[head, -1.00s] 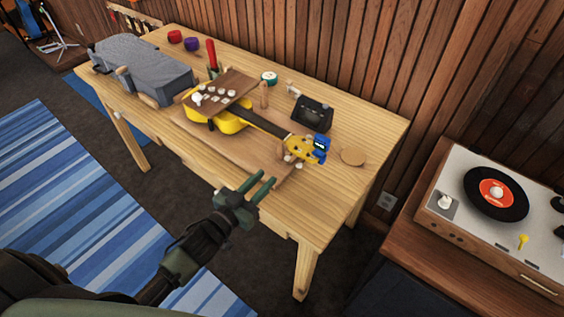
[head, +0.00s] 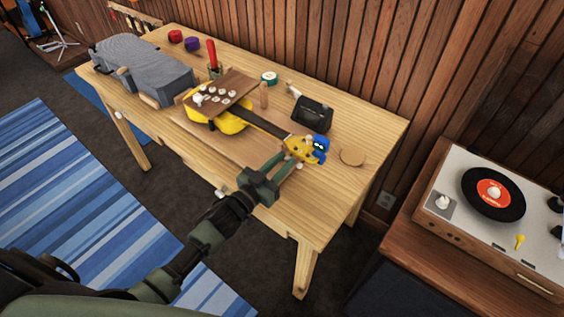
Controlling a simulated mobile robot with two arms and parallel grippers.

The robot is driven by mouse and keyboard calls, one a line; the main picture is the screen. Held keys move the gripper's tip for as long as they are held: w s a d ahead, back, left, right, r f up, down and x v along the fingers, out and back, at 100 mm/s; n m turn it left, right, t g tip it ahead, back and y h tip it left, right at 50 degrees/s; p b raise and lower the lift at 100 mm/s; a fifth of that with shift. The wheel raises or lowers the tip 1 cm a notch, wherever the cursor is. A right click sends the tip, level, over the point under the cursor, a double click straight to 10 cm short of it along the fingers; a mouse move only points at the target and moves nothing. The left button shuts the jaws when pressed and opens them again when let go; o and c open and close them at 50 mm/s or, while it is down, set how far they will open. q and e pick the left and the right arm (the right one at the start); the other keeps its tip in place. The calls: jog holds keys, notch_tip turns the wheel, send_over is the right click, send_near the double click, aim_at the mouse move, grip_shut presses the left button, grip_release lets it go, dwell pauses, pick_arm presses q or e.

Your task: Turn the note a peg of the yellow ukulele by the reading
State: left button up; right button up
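The yellow ukulele (head: 232,123) lies on a wooden board on the workbench, its neck (head: 262,125) pointing right. A blue clip-on tuner (head: 321,148) sits at the end of its yellow headstock (head: 298,148); its reading is too small to make out. White pegs show at the headstock's edges, and I cannot tell which is note a. My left gripper (head: 284,168) is at the near side of the headstock, its green fingers reaching towards a near-side peg. The fingers look apart, but whether they touch a peg is unclear. My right gripper is not in view.
A black box (head: 312,113) and a round cork disc (head: 352,157) lie near the headstock. A grey case (head: 145,70) stands at left. A turntable (head: 490,195) is at right.

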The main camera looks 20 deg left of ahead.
pick_arm(q)
grip_shut()
jog(key=shift+m, duration=0.4)
jog(key=m, duration=0.4)
jog(key=shift+d+m+b, duration=0.1)
jog(key=shift+m+b, duration=0.2)
jog(key=shift+b, duration=0.05)
jog(key=m+b, duration=0.1)
jog(key=m, duration=0.5)
jog(key=shift+s+f, duration=0.1)
jog(key=shift+m, duration=0.3)
grip_release()
jog(key=shift+d, duration=0.1)
